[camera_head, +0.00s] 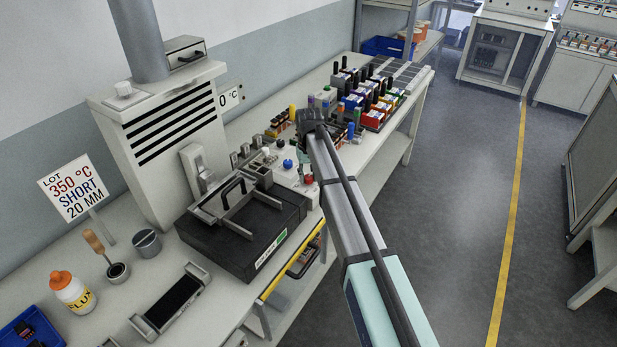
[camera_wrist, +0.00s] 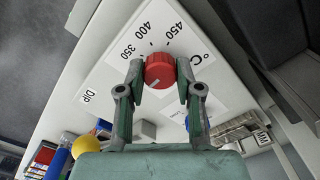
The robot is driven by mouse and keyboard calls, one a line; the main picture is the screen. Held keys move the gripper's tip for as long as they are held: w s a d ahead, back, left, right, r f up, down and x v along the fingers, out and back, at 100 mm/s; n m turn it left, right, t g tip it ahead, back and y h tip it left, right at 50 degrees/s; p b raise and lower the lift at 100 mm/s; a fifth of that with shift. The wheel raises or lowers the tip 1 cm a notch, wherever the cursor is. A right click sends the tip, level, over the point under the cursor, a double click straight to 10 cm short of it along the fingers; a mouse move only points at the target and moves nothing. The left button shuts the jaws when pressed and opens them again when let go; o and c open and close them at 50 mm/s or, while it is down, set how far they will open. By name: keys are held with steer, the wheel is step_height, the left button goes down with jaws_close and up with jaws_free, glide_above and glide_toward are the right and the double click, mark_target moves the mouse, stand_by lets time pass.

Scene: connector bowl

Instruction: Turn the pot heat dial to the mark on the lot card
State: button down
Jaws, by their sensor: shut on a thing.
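The lot card (camera_head: 73,188) stands on the bench at the left of the head view and reads "350 °C", "SHORT", "20 MM". In the wrist view the red heat dial (camera_wrist: 160,69) sits on a white panel (camera_wrist: 105,75) with marks 350, 400 and 450 beyond it. My gripper (camera_wrist: 158,82) is shut on the dial, one finger on each side. A pale line shows on the dial's near face, but I cannot tell which mark it is set to. My fingers do not show clearly in the head view. The black solder pot (camera_head: 245,235) stands on the bench.
A flux bottle (camera_head: 72,291), a grey cup (camera_head: 147,242) and a black-topped tray (camera_head: 172,304) stand near the pot. A vented grey cabinet (camera_head: 160,140) rises behind it. Coloured bins (camera_head: 375,115) fill the bench's far end.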

mark_target(309, 177)
steer(key=m, duration=0.6)
steer(key=shift+f+b, duration=0.1)
steer(key=shift+b, duration=0.3)
steer(key=m, duration=0.6)
steer(key=c, duration=0.8)
jaws_free()
steer(key=shift+o, duration=0.2)
step_height(309, 177, up, 12)
